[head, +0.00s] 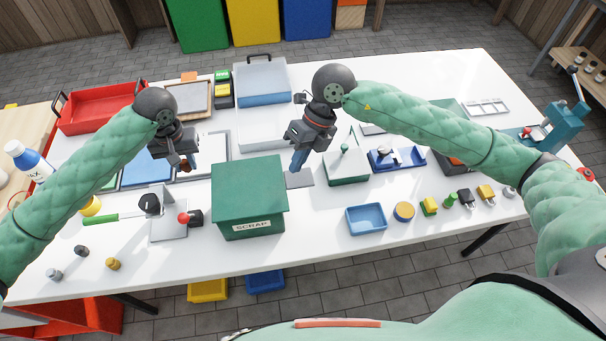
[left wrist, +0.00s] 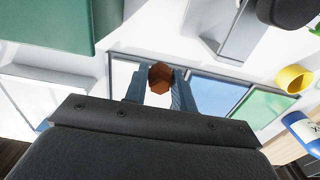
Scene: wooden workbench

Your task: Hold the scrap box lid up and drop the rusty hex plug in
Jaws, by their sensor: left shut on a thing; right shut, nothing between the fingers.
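The green scrap box (head: 247,212) stands near the middle front of the table, with its "SCRAP" label facing me. Its green lid (head: 249,183) looks down, covering the top. My left gripper (head: 187,165) is shut on the rusty hex plug (left wrist: 160,78), a brown-orange piece between the fingertips, held above the table to the left of the box. A corner of the box also shows in the left wrist view (left wrist: 50,35). My right gripper (head: 298,168) is shut and empty, pointing down just right of the box's back right corner, apart from the lid.
A metal fixture with a red knob (head: 183,217) stands left of the box. A blue tray (head: 366,220) and several small parts lie to the right. A red toolbox (head: 100,108) and a clear-lidded blue case (head: 262,82) are at the back. Some white tabletop in front is free.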

